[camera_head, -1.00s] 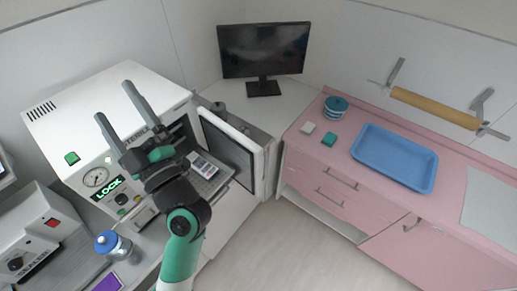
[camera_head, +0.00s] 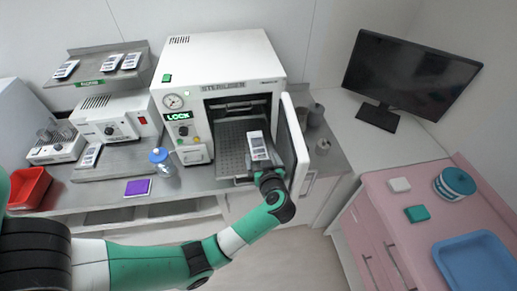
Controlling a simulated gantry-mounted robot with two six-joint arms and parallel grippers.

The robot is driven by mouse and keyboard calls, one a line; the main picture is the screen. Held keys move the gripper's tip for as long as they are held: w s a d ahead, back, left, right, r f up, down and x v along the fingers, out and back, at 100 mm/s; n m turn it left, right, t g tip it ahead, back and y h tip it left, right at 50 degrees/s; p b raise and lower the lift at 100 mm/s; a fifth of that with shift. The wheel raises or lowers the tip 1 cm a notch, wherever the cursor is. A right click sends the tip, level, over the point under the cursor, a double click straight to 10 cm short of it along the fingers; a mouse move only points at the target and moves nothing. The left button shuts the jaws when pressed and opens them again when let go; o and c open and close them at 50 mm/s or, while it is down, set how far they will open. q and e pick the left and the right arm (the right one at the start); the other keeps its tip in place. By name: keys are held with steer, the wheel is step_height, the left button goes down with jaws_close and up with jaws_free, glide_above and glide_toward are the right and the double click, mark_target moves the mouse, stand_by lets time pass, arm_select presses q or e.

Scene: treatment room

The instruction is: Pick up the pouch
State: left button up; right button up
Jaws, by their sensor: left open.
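A white pouch (camera_head: 258,145) with dark print lies on the perforated metal tray (camera_head: 231,157) that juts out of the open steriliser (camera_head: 215,68). My left gripper (camera_head: 256,172) is at the near end of the pouch, over the tray's front edge. It is open, but its fingers are small and partly hidden by the wrist. I cannot tell whether they touch the pouch. My right gripper is not in view.
The open steriliser door (camera_head: 293,147) stands close to the right of my left wrist. A bottle with a blue cap (camera_head: 162,163) stands left on the counter. More pouches (camera_head: 98,64) lie on a shelf at upper left. A monitor (camera_head: 408,75) stands at the right.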

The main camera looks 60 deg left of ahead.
mark_target(258, 149)
arm_select(q)
steer(key=shift+b+x, duration=0.95)
steer(key=shift+x, duration=1.8)
steer(key=shift+w+r, duration=0.1)
steer(key=shift+r, duration=0.1)
steer(key=shift+c, duration=0.3)
steer(key=c, duration=1.3)
steer(key=shift+o, duration=0.2)
steer(key=shift+r+p, duration=0.35)
steer(key=shift+r, duration=0.2)
steer(key=r, duration=0.1)
steer(key=r+p, duration=0.1)
steer(key=r, duration=0.1)
steer(key=shift+s, duration=0.2)
steer(key=s+r+p, duration=0.6)
steer(key=s+r, duration=0.3)
steer(key=s, duration=0.4)
steer(key=shift+s+d, duration=0.25)
steer(key=shift+s, duration=0.05)
